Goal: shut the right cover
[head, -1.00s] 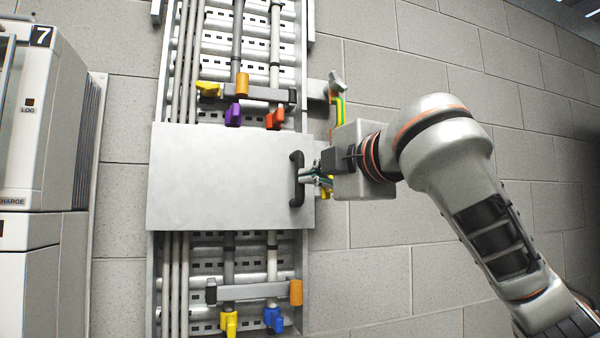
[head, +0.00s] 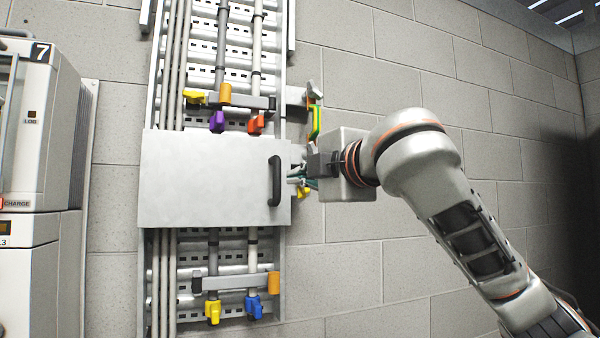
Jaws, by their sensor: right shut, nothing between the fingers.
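A flat light grey cover (head: 205,178) lies across the middle of the wall rack and hides the part behind it. A black bar handle (head: 275,181) stands upright near its right edge. It is the only cover I see; it looks about flush with the rack, but I cannot tell if it is fully shut. My right gripper (head: 302,181) is just to the right of the cover's right edge, beside the handle and not around it. Its fingers are shut and empty, and partly blend with the fittings behind. My left gripper is not in view.
Pipes with purple (head: 217,122), red (head: 256,123) and yellow (head: 196,97) valve handles run above the cover. Yellow (head: 212,312) and blue (head: 254,308) ones sit below. A grey cabinet (head: 38,140) marked 7 stands at left. The block wall (head: 440,80) at right is bare.

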